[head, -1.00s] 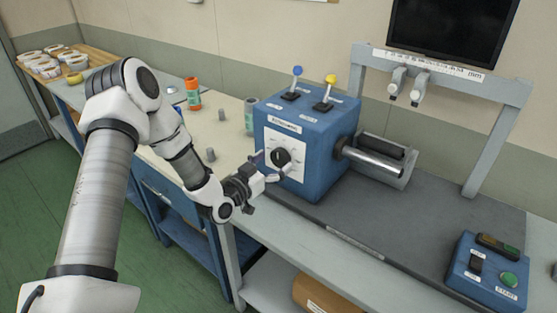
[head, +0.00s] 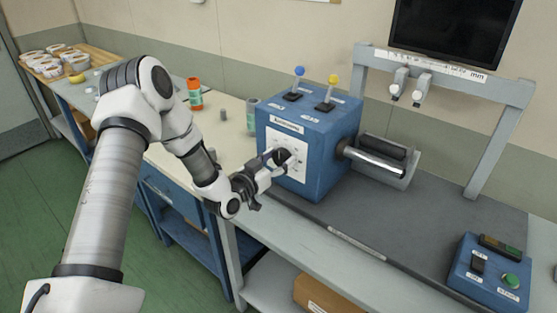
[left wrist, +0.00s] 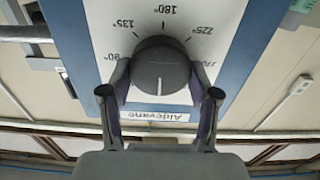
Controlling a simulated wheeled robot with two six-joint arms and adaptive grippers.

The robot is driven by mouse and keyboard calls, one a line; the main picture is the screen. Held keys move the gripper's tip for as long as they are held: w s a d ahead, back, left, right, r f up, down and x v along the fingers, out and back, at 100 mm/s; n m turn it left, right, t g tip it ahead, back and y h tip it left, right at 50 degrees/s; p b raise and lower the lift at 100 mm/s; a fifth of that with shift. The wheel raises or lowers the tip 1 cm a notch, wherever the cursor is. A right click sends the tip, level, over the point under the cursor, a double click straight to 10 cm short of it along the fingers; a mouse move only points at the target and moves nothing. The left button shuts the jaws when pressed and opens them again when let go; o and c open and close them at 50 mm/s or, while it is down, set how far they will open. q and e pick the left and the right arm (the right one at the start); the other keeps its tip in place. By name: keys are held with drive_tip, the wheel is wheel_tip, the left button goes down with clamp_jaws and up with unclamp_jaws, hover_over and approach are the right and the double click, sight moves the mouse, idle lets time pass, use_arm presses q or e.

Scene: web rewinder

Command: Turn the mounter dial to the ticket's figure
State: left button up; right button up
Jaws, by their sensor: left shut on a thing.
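The mounter dial (head: 281,156) is a dark round knob on the white face plate (head: 300,170) of a blue box (head: 327,165). My left gripper (head: 277,157) reaches it from the left front. In the left wrist view the dial (left wrist: 160,68) sits between the two fingers (left wrist: 160,85), which are shut on its sides. That view is upside down, with 90°, 135°, 180° and 225° marks around the dial. The dial's white line points down in the picture, directly away from 180°. No ticket can be made out. My right gripper is out of view.
Blue-knobbed (head: 299,72) and yellow-knobbed (head: 333,79) levers stand on the box. A metal roller (head: 375,160) sticks out to its right. A blue button box (head: 490,273) is at the front right. The grey bench (head: 400,230) between is clear.

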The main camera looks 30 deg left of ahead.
use_arm(q)
drive_tip(key=n+b, duration=0.1)
drive_tip(key=n, duration=0.1)
drive_tip(key=n+b, duration=0.2)
drive_tip(key=shift+a+f+n, duration=0.15)
drive_tip(key=shift+n, duration=0.25)
drive_tip(key=shift+a+n+b, duration=0.1)
drive_tip(key=shift+n+b, duration=0.75)
drive_tip(key=shift+n, duration=0.65)
drive_tip(key=o, duration=1.2)
drive_tip(key=shift+w, duration=0.1)
drive_tip(key=shift+c, duration=0.2)
drive_tip(key=s, duration=0.7)
drive_tip(key=shift+s+a, duration=0.25)
